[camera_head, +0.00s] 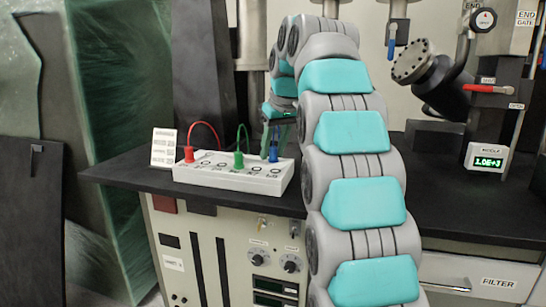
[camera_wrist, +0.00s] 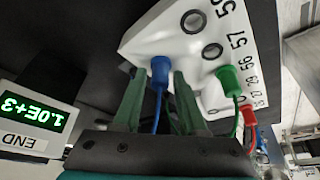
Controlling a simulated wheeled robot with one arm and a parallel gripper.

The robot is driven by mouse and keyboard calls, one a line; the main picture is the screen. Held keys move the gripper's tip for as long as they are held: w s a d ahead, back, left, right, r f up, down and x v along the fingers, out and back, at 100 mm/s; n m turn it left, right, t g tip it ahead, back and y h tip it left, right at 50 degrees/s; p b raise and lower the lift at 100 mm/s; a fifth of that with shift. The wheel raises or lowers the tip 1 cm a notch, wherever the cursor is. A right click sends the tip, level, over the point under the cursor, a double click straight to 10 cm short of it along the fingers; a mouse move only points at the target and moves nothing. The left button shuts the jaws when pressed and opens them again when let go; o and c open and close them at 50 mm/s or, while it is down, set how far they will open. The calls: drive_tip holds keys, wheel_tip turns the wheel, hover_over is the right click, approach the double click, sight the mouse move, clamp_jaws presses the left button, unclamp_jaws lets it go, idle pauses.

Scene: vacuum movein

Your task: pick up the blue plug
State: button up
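The blue plug (camera_head: 274,152) stands upright at the right end of the white socket box (camera_head: 225,180). In the wrist view the blue plug (camera_wrist: 160,70) and its blue lead lie between the two green fingers of my gripper (camera_wrist: 158,78). The fingers are apart, with a narrow gap on each side of the plug. In the head view my gripper (camera_head: 278,126) is just above the plug, partly hidden by my arm. I see no clear contact between fingers and plug.
The green plug (camera_head: 239,159) and red plug (camera_head: 189,154) stand in the same box, left of the blue one. A white label card (camera_head: 163,148) is behind it. A green readout (camera_head: 487,160) sits on the black bench (camera_head: 440,205) at right.

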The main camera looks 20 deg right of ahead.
clamp_jaws()
drive_tip(key=shift+r, duration=0.1)
idle(0.3)
